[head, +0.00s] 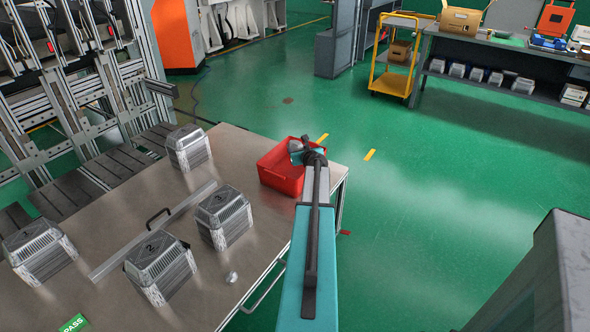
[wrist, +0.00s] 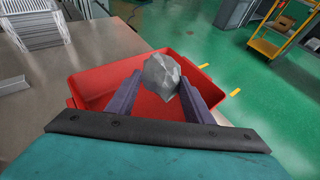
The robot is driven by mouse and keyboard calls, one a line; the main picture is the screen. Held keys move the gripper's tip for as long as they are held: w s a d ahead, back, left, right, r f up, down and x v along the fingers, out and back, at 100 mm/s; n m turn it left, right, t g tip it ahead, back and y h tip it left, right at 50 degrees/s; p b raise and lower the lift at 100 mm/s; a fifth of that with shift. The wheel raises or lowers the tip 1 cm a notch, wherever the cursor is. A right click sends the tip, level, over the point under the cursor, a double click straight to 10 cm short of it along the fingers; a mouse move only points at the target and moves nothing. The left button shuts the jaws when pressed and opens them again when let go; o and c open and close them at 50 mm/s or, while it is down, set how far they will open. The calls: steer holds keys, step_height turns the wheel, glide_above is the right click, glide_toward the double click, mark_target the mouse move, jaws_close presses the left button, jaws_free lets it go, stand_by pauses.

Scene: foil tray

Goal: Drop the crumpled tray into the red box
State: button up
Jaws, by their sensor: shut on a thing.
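The crumpled tray (wrist: 161,75) is a grey, faceted lump of foil. My gripper (wrist: 158,88) is shut on it, with the lump between the two purple fingertips. The red box (wrist: 90,84) is an open, shallow bin on the table's far right corner, and in the wrist view the held foil appears over its opening. In the head view the red box (head: 278,180) is partly hidden by my gripper (head: 298,147) and arm. The foil shows there only as a small grey patch (head: 295,146). How high it is above the box floor I cannot tell.
The metal table (head: 235,155) holds several grey finned blocks, one of them (head: 189,147) left of the box. A metal bar (head: 150,232) with a black handle and a small round metal piece (head: 231,277) lie nearer. Green floor is open beyond the table's right edge.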

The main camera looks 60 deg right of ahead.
steer(key=shift+f+b, duration=1.75)
steer(key=shift+f, duration=0.35)
steer(key=o, duration=1.1)
steer(key=shift+s+a, duration=0.1)
steer(key=v, duration=1.3)
steer(key=shift+s+a+r, duration=0.15)
steer(key=shift+a, duration=0.05)
steer(key=shift+r, duration=0.1)
